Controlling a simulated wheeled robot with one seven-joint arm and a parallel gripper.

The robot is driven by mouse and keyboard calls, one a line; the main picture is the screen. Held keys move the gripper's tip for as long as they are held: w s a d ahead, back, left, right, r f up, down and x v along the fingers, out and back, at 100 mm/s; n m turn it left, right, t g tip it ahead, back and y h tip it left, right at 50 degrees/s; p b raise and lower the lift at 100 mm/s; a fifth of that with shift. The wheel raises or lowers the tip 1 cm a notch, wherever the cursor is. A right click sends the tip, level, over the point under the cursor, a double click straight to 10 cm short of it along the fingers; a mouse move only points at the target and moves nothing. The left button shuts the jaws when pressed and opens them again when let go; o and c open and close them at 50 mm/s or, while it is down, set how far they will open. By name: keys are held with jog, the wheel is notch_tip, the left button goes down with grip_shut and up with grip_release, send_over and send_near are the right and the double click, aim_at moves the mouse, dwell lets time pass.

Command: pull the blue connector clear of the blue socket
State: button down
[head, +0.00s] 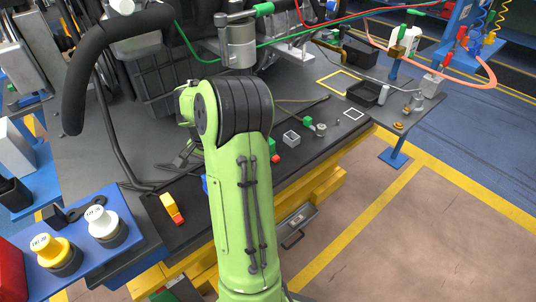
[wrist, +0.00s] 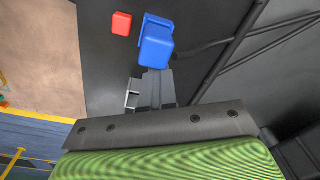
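In the wrist view a blue block in two parts shows at the tip of my gripper (wrist: 156,72). The nearer, larger part (wrist: 156,45) covers the fingertips, and another blue part (wrist: 158,20) shows behind it. I cannot tell which is the connector and which the socket, or whether they are joined. The fingers look close together, but their grip on the blue part is hidden. In the head view my green arm hides most of this spot. A small blue patch (head: 205,185) shows at the arm's left edge.
A red block (wrist: 121,23) lies left of the blue parts in the wrist view. In the head view a yellow and red piece (head: 172,208) lies on the dark bench left of my arm.

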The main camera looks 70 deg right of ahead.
jog(key=shift+w+a+f+n+y+p, duration=0.15)
jog(key=shift+a+y+p, duration=0.1)
jog(key=shift+a, duration=0.35)
jog(key=shift+w+a+n+y+p, duration=0.15)
jog(key=shift+a+y+p, duration=0.1)
jog(key=shift+a, duration=0.35)
jog(key=shift+a+r, duration=0.3)
jog(key=shift+a, duration=0.05)
jog(key=shift+d, duration=0.1)
jog(key=shift+r, duration=0.2)
jog(key=shift+s+r+p, duration=0.1)
jog(key=shift+r+p, duration=0.75)
jog(key=shift+p, duration=0.1)
notch_tip(320, 180, up, 2)
jog(key=shift+p, duration=0.75)
jog(key=shift+a+r, duration=0.3)
jog(key=shift+d+r+p, duration=0.25)
jog(key=shift+r+p, duration=1)
jog(key=shift+p, duration=0.05)
jog(key=shift+s, duration=0.1)
